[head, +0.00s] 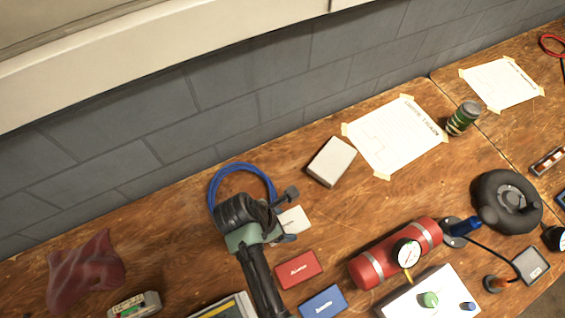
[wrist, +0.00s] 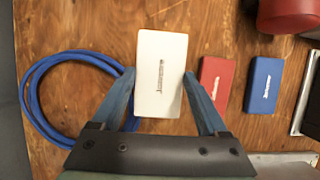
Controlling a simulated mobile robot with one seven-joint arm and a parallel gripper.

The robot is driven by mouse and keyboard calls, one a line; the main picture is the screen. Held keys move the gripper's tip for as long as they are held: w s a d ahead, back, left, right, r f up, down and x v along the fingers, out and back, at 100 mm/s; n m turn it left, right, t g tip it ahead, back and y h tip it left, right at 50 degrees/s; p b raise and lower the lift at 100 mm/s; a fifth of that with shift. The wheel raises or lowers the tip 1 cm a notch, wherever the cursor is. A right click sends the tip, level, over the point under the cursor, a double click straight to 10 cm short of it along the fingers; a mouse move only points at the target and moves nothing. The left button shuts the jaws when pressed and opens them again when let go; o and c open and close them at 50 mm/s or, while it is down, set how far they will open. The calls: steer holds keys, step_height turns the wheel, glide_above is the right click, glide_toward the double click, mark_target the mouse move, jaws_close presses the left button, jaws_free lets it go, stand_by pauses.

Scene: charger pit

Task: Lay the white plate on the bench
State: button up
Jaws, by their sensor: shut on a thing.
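The white plate (wrist: 161,60) is a small flat rectangle with dark lettering. In the wrist view it sits between the two blue-grey fingers of my gripper (wrist: 159,75), which is shut on its side edges. In the head view the white plate (head: 294,219) shows beside my gripper (head: 285,228), which partly covers it. It looks larger than the coloured plates in the wrist view, so it seems to be above the wooden bench (head: 170,245); the exact gap cannot be told.
A red plate (head: 299,269) and a blue plate (head: 323,301) lie nearby. A coiled blue cable (head: 243,166) is behind my gripper. A white box (head: 331,161), a paper sheet (head: 395,135) and a red cylinder (head: 372,268) are to the right. Bare wood lies left of the cable.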

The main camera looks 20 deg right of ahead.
steer(key=shift+f+b, duration=0.35)
steer(key=shift+f, duration=2.4)
steer(key=shift+f, duration=0.2)
steer(key=o, duration=1.3)
steer(key=shift+r, duration=0.15)
